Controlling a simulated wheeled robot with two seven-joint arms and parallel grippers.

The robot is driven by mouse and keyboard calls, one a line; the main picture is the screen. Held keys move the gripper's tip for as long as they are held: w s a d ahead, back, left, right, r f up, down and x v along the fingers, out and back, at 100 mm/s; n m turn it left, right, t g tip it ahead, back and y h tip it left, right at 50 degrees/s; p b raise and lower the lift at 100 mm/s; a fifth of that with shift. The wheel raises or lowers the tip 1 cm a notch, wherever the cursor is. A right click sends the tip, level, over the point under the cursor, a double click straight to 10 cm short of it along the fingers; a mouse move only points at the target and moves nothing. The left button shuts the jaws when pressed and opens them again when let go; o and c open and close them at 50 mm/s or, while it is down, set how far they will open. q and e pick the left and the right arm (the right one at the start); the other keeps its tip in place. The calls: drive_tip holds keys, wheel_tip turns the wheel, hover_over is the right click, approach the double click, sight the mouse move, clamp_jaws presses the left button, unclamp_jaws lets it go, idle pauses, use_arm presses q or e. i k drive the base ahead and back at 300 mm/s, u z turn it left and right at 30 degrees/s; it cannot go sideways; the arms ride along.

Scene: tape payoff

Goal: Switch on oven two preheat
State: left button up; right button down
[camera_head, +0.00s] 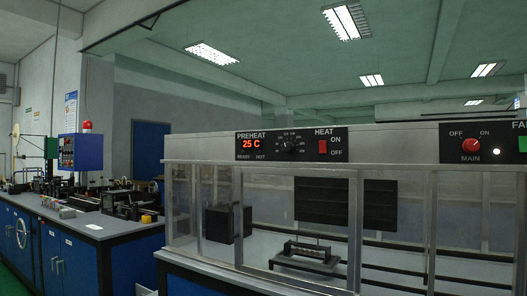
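The oven's preheat panel (291,144) is a black strip on the upper front of a grey cabinet. Its red display (251,143) reads 25 C, with READY and HOT marks below it. A round black dial (289,146) with a printed scale sits in the middle. A red HEAT switch (323,147) sits at the right, between ON above and OFF below; I cannot tell its position. No label on the panel shows an oven number. Neither of my grippers is in view.
A MAIN panel (472,146) has a red knob and a lit white lamp; a green FAN button (522,144) is at the right edge. Behind glass doors (262,222) stands a dark fixture (307,254). A blue bench (75,250) with machinery stands left.

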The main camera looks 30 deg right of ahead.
sight(322, 144)
drive_tip(key=u, duration=2.3)
drive_tip(key=k, duration=0.4)
drive_tip(key=z, duration=2.8)
